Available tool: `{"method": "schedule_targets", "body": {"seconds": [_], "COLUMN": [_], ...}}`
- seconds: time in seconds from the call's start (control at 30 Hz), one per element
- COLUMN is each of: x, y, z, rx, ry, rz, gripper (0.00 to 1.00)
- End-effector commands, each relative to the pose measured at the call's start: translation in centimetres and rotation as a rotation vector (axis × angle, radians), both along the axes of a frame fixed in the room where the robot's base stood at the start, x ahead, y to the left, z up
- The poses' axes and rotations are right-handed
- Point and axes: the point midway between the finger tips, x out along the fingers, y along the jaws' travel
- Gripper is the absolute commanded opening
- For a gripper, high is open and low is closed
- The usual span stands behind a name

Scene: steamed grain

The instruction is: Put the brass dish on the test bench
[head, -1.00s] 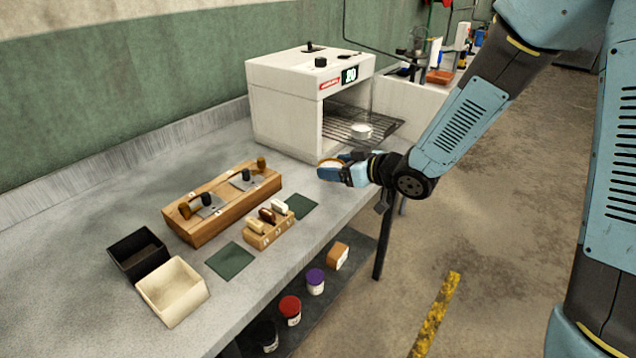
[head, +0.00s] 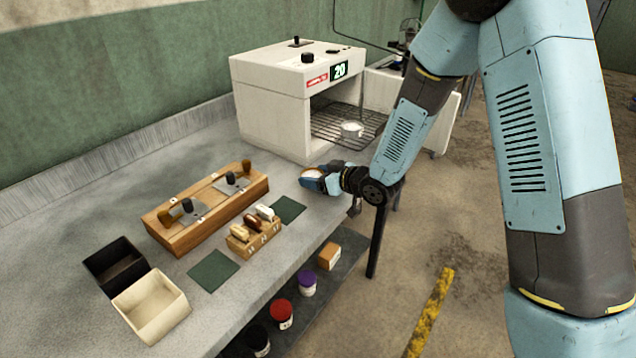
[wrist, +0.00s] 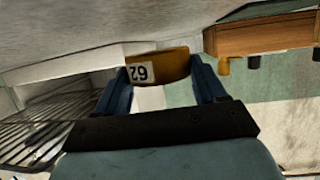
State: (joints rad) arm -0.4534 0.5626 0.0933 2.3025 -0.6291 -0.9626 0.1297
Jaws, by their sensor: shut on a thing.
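The brass dish (wrist: 168,66) is between the two fingers of my gripper (wrist: 165,88) in the wrist view. A white label with dark digits is on its side. In the head view my gripper (head: 313,179) is shut on the dish (head: 322,171), whose pale contents show. It is by the front edge of the grey test bench (head: 100,215), in front of the oven. The picture does not make clear whether the dish touches the bench top.
The white oven (head: 265,105) is open, with a white dish (head: 352,129) on its rack. The back left is clear.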

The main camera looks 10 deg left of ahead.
Motion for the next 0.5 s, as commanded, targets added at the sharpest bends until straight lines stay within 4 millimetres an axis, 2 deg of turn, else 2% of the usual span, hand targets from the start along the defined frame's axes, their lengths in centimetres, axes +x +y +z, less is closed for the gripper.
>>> {"method": "schedule_targets", "body": {"seconds": [0.17,0.5], "x": [-0.2,-0.3], "y": [0.2,0.4], "z": [-2.1,-2.3], "rx": [-0.001,0.0], "ry": [0.002,0.0], "rz": [0.004,0.006], "gripper": [0.23,0.23]}}
